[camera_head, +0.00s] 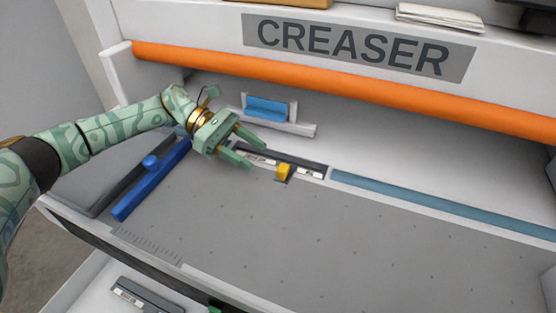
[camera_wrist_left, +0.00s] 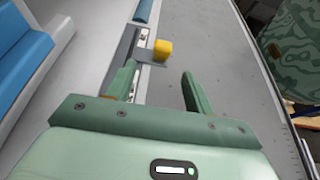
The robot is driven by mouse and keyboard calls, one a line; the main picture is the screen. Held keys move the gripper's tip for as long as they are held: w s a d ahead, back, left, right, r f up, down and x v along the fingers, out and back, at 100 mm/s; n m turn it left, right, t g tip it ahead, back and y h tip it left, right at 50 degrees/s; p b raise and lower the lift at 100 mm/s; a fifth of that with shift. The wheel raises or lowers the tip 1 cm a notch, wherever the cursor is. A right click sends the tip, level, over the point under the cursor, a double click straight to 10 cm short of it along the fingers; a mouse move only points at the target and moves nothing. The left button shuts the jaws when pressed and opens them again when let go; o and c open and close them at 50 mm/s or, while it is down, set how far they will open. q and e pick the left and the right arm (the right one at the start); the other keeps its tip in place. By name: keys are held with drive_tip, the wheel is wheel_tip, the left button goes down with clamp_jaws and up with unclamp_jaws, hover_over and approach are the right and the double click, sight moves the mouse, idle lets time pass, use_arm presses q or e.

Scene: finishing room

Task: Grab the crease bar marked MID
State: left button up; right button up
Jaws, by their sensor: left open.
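A dark crease bar (camera_head: 312,168) with small white labels and a yellow stop or tab (camera_head: 285,171) lies along the back edge of the grey bed, under the CREASER sign. Its label lettering is too small to read. My left gripper (camera_head: 257,156) is open and empty over the left part of this bar, its fingers pointing right. In the left wrist view the bar (camera_wrist_left: 127,45) runs ahead past the left finger, and the yellow tab (camera_wrist_left: 163,49) is just beyond the gap between the fingertips. Another dark bar with a white label (camera_head: 146,299) lies in the lower tray. My right gripper does not show.
A blue-grey strip (camera_head: 440,203) continues right along the back edge. A blue block in a white holder (camera_head: 267,108) stands behind. An orange roller (camera_head: 340,83) spans above. The bed's middle is clear.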

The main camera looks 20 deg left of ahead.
sight(273, 175)
use_arm(q)
drive_tip(key=x, duration=0.6)
drive_tip(key=shift+s+d, duration=0.1)
drive_tip(key=shift+d, duration=0.25)
drive_tip(key=c, duration=1.1)
